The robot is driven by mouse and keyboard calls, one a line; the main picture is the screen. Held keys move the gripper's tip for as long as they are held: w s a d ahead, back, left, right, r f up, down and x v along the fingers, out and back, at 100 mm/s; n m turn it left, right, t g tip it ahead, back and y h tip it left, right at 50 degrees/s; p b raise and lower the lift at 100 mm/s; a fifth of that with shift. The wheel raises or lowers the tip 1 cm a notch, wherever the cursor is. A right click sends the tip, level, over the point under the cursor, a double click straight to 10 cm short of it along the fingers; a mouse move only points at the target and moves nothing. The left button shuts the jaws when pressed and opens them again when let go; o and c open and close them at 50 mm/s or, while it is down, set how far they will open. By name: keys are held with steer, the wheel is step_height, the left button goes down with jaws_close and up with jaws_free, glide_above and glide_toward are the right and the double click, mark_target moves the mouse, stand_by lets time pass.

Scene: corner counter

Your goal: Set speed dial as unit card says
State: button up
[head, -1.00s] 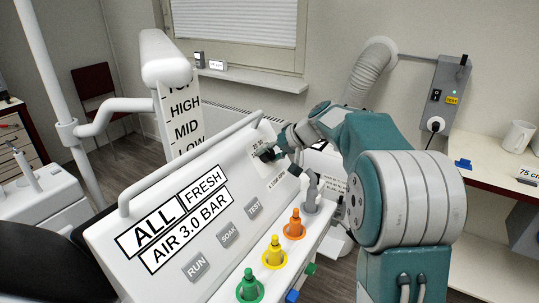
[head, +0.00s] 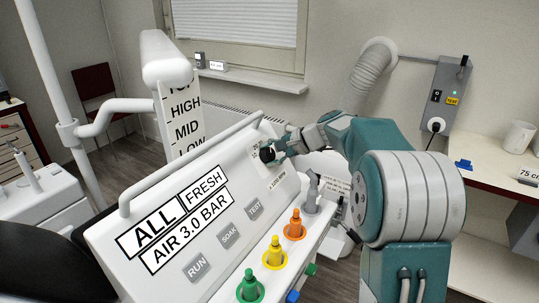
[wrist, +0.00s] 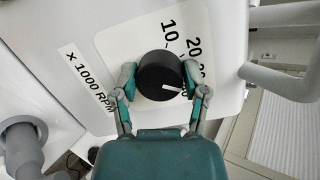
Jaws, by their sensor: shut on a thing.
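The black speed dial (wrist: 160,76) is on a white scale plate (wrist: 117,45) on the sloping panel. In the wrist view its white pointer line points right and slightly down, toward a partly hidden number by my right finger. The numbers 10 and 20 show above the dial. My gripper (wrist: 164,84) is shut on the dial, one finger on each side. In the head view my gripper (head: 270,154) is at the panel's upper right end. The strip "x 1000 RPM" (wrist: 88,80) is beside the plate. The panel card (head: 172,222) reads "ALL", "FRESH", "AIR 3.0 BAR".
RUN (head: 197,267), SOAK (head: 229,236) and TEST (head: 254,209) buttons sit on the panel. Green (head: 250,287), yellow (head: 274,254) and orange (head: 295,226) connectors stand along its front ledge. A white rail (head: 190,165) runs along its top edge. A TOP/HIGH/MID/LOW strip (head: 187,115) hangs behind.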

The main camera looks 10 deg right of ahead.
steer(key=m, duration=0.5)
steer(key=shift+f+m+t+y, duration=0.25)
steer(key=shift+m+t+y, duration=0.05)
steer(key=shift+m, duration=0.1)
stand_by(0.3)
steer(key=o, duration=1.2)
steer(key=shift+c, duration=0.2)
steer(key=shift+r, duration=0.1)
steer(key=shift+r, duration=0.15)
